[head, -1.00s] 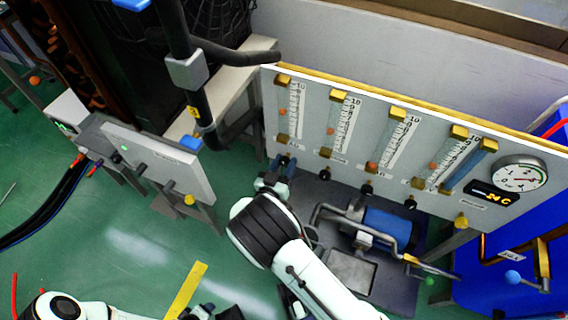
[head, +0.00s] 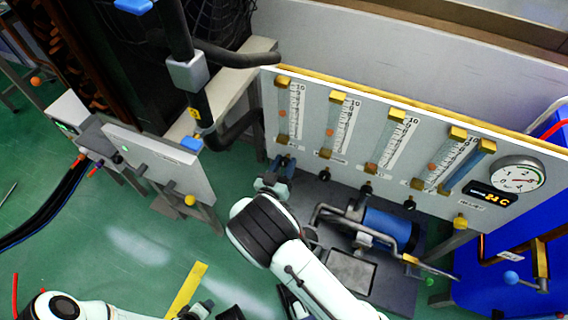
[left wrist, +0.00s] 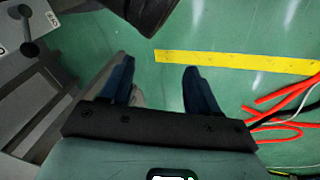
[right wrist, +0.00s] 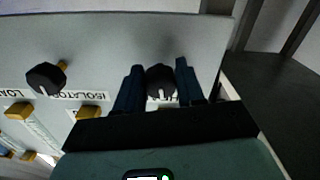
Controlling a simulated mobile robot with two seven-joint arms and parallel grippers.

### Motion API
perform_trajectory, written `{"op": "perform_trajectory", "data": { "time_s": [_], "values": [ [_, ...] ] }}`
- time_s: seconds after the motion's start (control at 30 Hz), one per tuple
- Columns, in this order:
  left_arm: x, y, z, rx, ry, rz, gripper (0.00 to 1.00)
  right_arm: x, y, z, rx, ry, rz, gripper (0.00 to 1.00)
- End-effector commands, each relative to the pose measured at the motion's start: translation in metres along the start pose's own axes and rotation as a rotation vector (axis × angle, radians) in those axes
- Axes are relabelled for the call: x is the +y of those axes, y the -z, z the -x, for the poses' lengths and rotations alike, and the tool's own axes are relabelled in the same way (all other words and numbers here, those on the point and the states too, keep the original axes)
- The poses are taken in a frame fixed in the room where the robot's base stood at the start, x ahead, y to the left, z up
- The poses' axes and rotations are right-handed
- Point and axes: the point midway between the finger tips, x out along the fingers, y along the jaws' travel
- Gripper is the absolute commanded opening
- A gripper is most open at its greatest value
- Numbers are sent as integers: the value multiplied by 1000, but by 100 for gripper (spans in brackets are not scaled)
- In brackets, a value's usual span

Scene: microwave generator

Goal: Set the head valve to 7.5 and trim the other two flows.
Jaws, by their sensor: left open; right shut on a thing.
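A pale panel (head: 402,150) carries several upright flow tubes with scales marked up to 10 and orange floats. The leftmost tube (head: 283,112) has its float around mid-scale; the exact reading is too small to tell. My right gripper (head: 282,166) is at the knob below this tube. In the right wrist view its fingers are shut on a black knob (right wrist: 160,80) with a white mark, its label partly hidden. The isolator knob (right wrist: 45,78) stands free beside it. Black knobs (head: 324,176) and (head: 365,188) sit under other tubes. My left gripper (left wrist: 158,85) is open and empty above the floor.
A round gauge (head: 517,174) and an orange digital display (head: 490,194) are at the panel's right. A blue pump (head: 388,228) with bent pipes stands below. A grey box (head: 160,165) is at left. Yellow floor tape (head: 186,290) and red cables (left wrist: 285,100) lie near my left gripper.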

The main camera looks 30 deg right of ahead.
Motion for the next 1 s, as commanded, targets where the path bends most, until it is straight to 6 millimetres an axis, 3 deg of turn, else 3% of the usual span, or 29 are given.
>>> {"op": "perform_trajectory", "data": {
  "time_s": [0.6,1.0],
  "values": [
    [14,-48,44,-152,-12,-13,61,3,-3,2,-12,2,360,8],
    [18,-64,58,-204,-14,-17,61,4,-5,2,-14,3,509,8]
  ]
}}
